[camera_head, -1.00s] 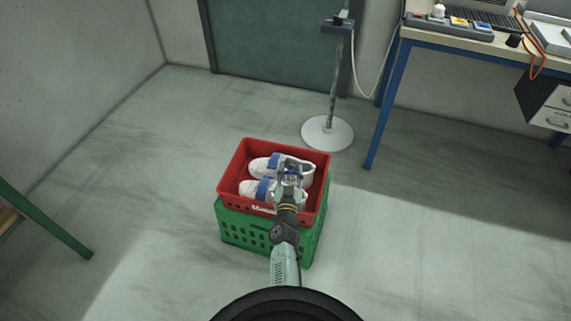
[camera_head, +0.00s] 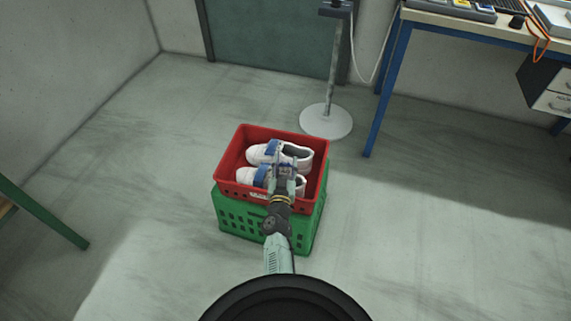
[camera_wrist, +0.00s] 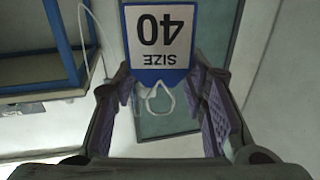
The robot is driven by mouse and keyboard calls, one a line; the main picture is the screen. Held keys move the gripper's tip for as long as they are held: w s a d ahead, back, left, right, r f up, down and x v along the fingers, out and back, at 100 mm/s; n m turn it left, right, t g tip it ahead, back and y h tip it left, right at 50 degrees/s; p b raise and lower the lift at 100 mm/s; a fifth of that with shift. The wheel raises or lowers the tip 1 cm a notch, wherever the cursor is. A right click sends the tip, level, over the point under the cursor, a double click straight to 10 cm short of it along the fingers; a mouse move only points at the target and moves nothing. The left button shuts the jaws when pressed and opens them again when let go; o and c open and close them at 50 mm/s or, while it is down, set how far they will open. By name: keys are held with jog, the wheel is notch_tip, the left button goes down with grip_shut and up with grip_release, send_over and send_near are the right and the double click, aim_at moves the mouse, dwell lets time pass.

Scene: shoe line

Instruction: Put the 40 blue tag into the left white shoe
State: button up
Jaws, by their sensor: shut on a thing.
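My gripper (camera_head: 286,166) is over the right part of the red crate. It is shut on the size 40 blue tag (camera_wrist: 160,74), which has a white face, a blue border and a white string loop. The tag sits between the fingertips in the wrist view and reads upside down there. Two white shoes with blue straps lie side by side in the red crate (camera_head: 231,158), toes to the left. The farther shoe (camera_head: 262,152) shows mostly clear; the nearer shoe (camera_head: 250,177) is partly hidden by my gripper. I cannot tell whether the tag touches a shoe.
The red crate rests on a green crate (camera_head: 240,220) on the floor. Behind it stands a post with a round white base (camera_head: 326,122). A blue-framed table (camera_head: 385,90) is at the upper right. A green leg (camera_head: 50,222) shows at the left. The floor around is clear.

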aim_at(285, 172)
jog(key=shift+f+b, duration=1.55)
jog(key=shift+f, duration=0.55)
jog(key=o, duration=0.9)
jog(key=shift+d+r, duration=0.1)
jog(key=shift+r, duration=4.9)
